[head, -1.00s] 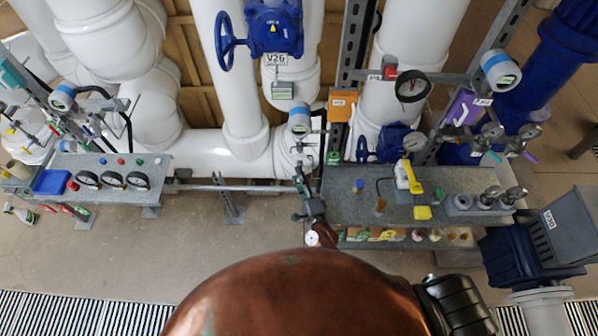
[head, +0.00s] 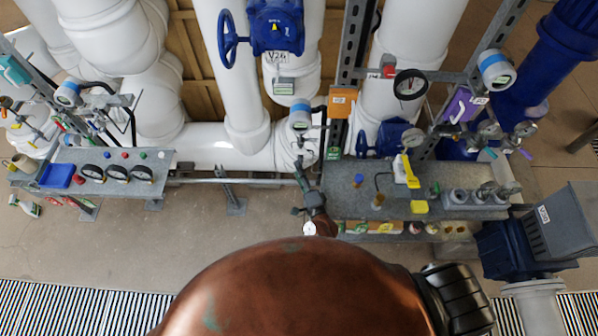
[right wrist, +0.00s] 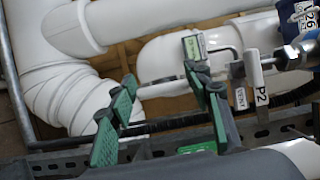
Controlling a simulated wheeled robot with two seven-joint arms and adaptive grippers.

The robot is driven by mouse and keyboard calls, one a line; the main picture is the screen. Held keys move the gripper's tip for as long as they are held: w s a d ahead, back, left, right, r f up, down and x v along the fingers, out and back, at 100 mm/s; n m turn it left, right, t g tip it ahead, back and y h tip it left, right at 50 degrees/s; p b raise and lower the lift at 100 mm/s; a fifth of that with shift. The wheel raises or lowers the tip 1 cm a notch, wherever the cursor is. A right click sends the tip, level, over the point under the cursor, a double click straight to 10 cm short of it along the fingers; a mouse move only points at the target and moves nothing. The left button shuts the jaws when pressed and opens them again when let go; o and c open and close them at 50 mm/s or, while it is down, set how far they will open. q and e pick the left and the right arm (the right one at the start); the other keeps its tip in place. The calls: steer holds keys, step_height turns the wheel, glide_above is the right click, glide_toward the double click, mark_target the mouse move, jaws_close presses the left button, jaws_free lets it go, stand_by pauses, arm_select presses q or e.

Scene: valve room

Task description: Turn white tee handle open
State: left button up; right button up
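In the right wrist view, a small white handle (right wrist: 254,70) with a hanging tag marked P2 stands to the right of my right gripper's fingers. I cannot tell its full shape. My right gripper (right wrist: 163,76) shows two green-padded fingers spread apart, with nothing held between them. The handle is outside the fingers, and I cannot tell how far away it is. In the head view, the right gripper (head: 301,172) is small and dark, by the white pipe at the left end of the right bench. The handle is too small to make out there. My left gripper is not in view.
The right bench (head: 340,203) carries a yellow-and-white tool, a yellow block and gauges. The left bench (head: 110,160) carries dials and a blue tray (head: 57,175). A blue valve V26 (head: 275,25) is above. Open floor (head: 215,235) lies between the benches.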

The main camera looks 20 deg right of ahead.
steer(key=o, duration=0.3)
steer(key=shift+s, duration=0.2)
steer(key=s+d, duration=0.1)
steer(key=s, duration=1)
steer(key=shift+s+d, duration=0.2)
steer(key=shift+s, duration=0.1)
steer(key=shift+r, duration=0.1)
